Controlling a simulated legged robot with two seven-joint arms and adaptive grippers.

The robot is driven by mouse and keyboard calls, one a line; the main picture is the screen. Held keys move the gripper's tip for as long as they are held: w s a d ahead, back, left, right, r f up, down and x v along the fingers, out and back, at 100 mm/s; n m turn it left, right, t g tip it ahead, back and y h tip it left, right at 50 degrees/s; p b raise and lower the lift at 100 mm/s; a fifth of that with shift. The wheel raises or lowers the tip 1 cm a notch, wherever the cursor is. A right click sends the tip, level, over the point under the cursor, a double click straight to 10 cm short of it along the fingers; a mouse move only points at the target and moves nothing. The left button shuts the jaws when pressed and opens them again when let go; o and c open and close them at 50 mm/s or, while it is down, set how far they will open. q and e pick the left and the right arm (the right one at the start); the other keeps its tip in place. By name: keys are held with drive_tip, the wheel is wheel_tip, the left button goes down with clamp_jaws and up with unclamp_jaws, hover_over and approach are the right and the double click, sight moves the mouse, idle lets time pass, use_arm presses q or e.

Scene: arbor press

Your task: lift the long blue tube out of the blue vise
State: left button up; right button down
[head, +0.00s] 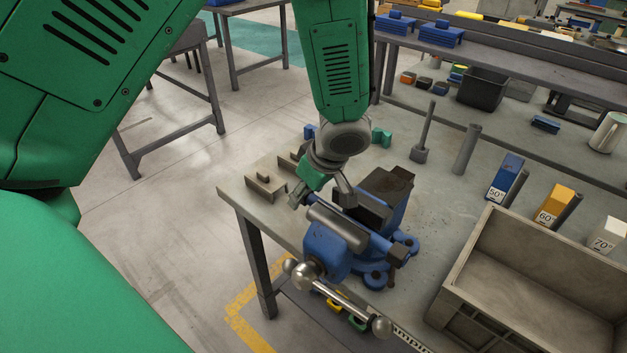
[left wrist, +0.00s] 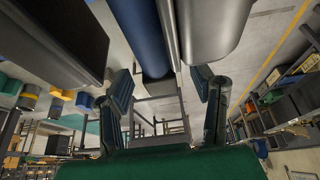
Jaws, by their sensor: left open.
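The blue vise (head: 325,250) stands at the near left edge of the grey workbench, with its steel handle toward me. The long blue tube (head: 379,244) lies in the vise, beside a thick grey cylinder (head: 337,227); part of it is hidden by the vise and my gripper. In the left wrist view the blue tube (left wrist: 146,38) runs close ahead of my fingers, next to the grey cylinder (left wrist: 212,25). My left gripper (head: 322,195) is open at the tube's far end, its fingers (left wrist: 162,82) apart with nothing held. My right gripper is not in view.
A grey open bin (head: 485,245) stands at the right of the bench. Angle blocks marked 50 (head: 507,175), 60 (head: 556,204) and 70 (head: 609,237) stand behind it. Upright grey rods (head: 466,150) stand behind the vise. Bench space between vise and blocks is clear.

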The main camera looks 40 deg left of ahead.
use_arm(q)
drive_tip(key=shift+w+a+f, duration=0.15)
drive_tip(key=shift+a+f, duration=0.05)
drive_tip(key=shift+f, duration=0.05)
clamp_jaws()
drive_tip(key=shift+w+r, duration=0.15)
drive_tip(key=shift+w, duration=0.1)
idle(0.3)
drive_tip(key=shift+r+p, duration=1.05)
drive_tip(key=shift+r, duration=0.4)
drive_tip(key=shift+r+p, duration=0.35)
drive_tip(key=shift+r, duration=1.95)
